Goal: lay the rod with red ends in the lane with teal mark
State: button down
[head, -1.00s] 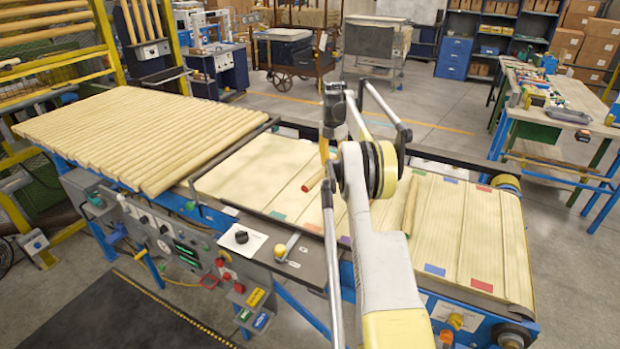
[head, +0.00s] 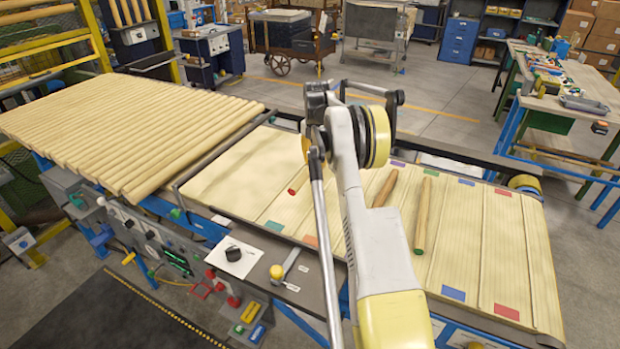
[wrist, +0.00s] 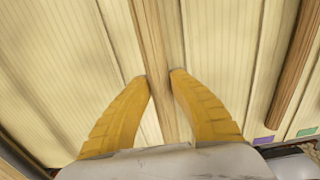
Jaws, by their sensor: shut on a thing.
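The rod with a red end (head: 298,181) is at the left part of the lanes in the head view, partly behind my arm. My gripper's two yellow fingers (wrist: 160,74) are shut on a wooden rod (wrist: 155,35) in the wrist view. By its place this is the red-ended rod; its ends are out of the wrist view. I cannot tell whether it is clear of the surface.
A brown rod (head: 385,188) lies right of my arm. Many rods fill the left feed table (head: 120,130).

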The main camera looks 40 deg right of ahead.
aim_at(310, 180)
jog(key=shift+w+a+f, duration=0.2)
jog(key=shift+a+f, duration=0.6)
jog(key=shift+a, duration=0.25)
jog(key=shift+f+b, duration=0.3)
jog(key=shift+f, duration=1.5)
jog(key=shift+f, duration=0.15)
jog(key=c, duration=1.3)
grip_release()
jog(key=shift+o, duration=0.2)
